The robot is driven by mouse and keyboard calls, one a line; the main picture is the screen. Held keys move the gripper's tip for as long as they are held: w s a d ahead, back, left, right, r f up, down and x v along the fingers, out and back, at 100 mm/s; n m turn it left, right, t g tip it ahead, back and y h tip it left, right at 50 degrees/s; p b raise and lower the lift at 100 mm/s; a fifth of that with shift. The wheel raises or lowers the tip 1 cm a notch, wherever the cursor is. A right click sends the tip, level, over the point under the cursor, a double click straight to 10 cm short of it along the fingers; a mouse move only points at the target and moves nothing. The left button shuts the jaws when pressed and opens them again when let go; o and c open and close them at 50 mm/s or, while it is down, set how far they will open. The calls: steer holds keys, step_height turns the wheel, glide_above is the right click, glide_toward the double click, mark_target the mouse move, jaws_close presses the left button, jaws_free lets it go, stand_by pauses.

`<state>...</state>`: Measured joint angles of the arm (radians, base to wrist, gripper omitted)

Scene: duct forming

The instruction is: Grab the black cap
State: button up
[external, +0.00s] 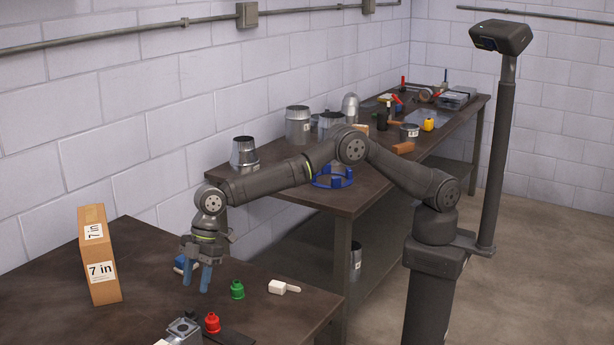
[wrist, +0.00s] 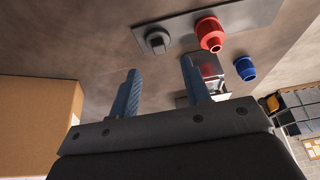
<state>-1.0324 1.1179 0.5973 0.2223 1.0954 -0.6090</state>
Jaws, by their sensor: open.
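My gripper (external: 196,287) is open and points down above the near table, with its two blue fingers apart and nothing visible between them. In the wrist view my gripper (wrist: 160,66) shows both fingers from behind. A small dark knob-like piece (wrist: 157,40), which looks like the black cap, sits on a grey plate (wrist: 183,27) just beyond the gap between the fingertips. A red cap (wrist: 210,33) is to its right at the plate's edge. The red cap (external: 212,323) shows there near the bottom edge.
A tall cardboard box (external: 99,255) marked "7 in" stands left of my gripper. A green cap (external: 237,289) and a white handled piece (external: 283,287) lie to the right. A metal part (external: 183,330) is in front. A blue cap (wrist: 245,67) shows in the wrist view.

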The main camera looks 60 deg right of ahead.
mark_target(190, 310)
steer(key=shift+x, duration=3.7)
steer(key=shift+w+a+r, duration=0.1)
steer(key=shift+a, duration=0.05)
steer(key=shift+c, duration=0.2)
jaws_close()
